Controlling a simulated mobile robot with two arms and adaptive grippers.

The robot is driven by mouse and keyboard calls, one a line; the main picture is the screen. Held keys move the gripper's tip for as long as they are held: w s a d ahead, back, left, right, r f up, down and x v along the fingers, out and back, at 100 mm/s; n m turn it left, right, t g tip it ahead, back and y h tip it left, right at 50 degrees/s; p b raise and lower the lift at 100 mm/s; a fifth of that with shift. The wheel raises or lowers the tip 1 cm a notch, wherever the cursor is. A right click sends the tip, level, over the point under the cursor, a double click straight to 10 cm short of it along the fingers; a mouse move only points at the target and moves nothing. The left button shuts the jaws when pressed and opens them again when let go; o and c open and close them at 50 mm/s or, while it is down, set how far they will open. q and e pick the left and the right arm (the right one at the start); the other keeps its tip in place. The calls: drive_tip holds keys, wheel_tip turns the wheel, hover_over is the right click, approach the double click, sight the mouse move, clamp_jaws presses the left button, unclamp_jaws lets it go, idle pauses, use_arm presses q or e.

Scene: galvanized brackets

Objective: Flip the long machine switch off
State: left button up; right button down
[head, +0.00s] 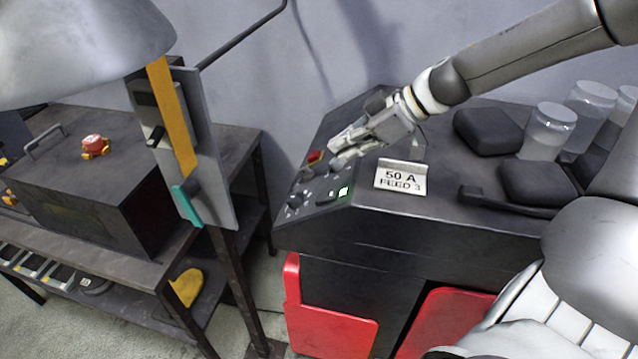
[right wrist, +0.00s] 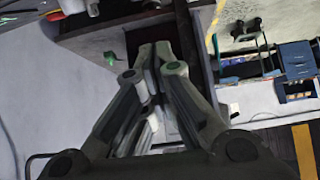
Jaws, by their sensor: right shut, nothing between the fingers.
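The control panel (head: 318,198) sits on the sloped left end of a dark machine top in the head view. It carries a round knob (head: 294,201), a small red part (head: 315,157), a green-lit display (head: 343,192) and small switches. My right gripper (head: 336,155) is over the panel's upper edge, shut and empty, pointing left. It covers part of the panel, so I cannot tell which switch is the long one, its position, or whether the fingers touch it. In the right wrist view the gripper's fingers (right wrist: 156,57) are together. My left gripper is not in view.
A sign reading "50 A FEED 3" (head: 401,177) stands right of the panel. Black pads (head: 488,131) and clear jars (head: 550,131) occupy the machine's right side. An upright board (head: 207,160) with a teal-ended lever (head: 188,203) stands at a workbench on the left.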

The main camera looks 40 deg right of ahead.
drive_tip(key=p, duration=0.2)
hover_over(320, 195)
drive_tip(key=f, duration=0.9)
drive_tip(key=shift+w+a, duration=0.25)
drive_tip(key=shift+a, duration=0.1)
drive_tip(key=shift+s+d+f, duration=0.4)
drive_tip(key=shift+f, duration=0.35)
drive_tip(key=shift+a, duration=0.1)
